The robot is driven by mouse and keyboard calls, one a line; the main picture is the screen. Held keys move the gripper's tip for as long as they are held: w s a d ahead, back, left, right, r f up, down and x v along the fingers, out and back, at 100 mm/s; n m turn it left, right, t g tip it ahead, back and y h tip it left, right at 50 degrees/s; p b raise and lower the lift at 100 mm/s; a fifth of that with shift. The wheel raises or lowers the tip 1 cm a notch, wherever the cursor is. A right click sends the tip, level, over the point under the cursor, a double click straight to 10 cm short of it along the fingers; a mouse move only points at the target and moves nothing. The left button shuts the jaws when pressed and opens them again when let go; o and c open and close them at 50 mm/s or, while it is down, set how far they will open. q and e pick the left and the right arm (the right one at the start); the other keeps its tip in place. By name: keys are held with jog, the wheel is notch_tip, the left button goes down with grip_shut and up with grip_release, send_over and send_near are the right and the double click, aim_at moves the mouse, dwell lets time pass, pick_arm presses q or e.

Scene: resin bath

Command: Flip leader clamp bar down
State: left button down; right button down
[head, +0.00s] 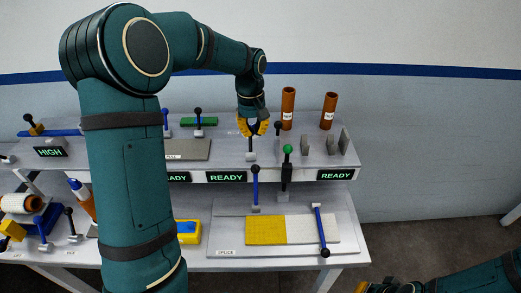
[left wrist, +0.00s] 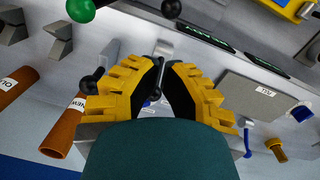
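My left gripper (head: 253,134) hangs over the upper shelf with its yellow fingers spread apart. A small dark lever (head: 250,145) on a grey foot is just below and between the fingertips. In the left wrist view, a black-knobbed lever (left wrist: 156,92) shows between the open fingers (left wrist: 163,66); contact cannot be told. On the splice plate (head: 225,232) below, one blue bar (head: 256,190) with a black knob stands upright behind the yellow strip. Another blue bar (head: 320,228) lies across the white strip's right end. My right gripper (head: 362,287) barely shows at the bottom edge.
A green-knobbed lever (head: 287,168) stands right of the gripper. Two brown tubes (head: 288,110) (head: 328,112) and grey brackets (head: 333,139) crowd the shelf's right end. A grey plate (head: 187,150) lies left. READY displays (head: 226,177) line the shelf front.

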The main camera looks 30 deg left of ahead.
pick_arm(q)
jog(key=f, duration=1)
jog(key=shift+s+d, duration=0.15)
jog(key=shift+d, duration=0.2)
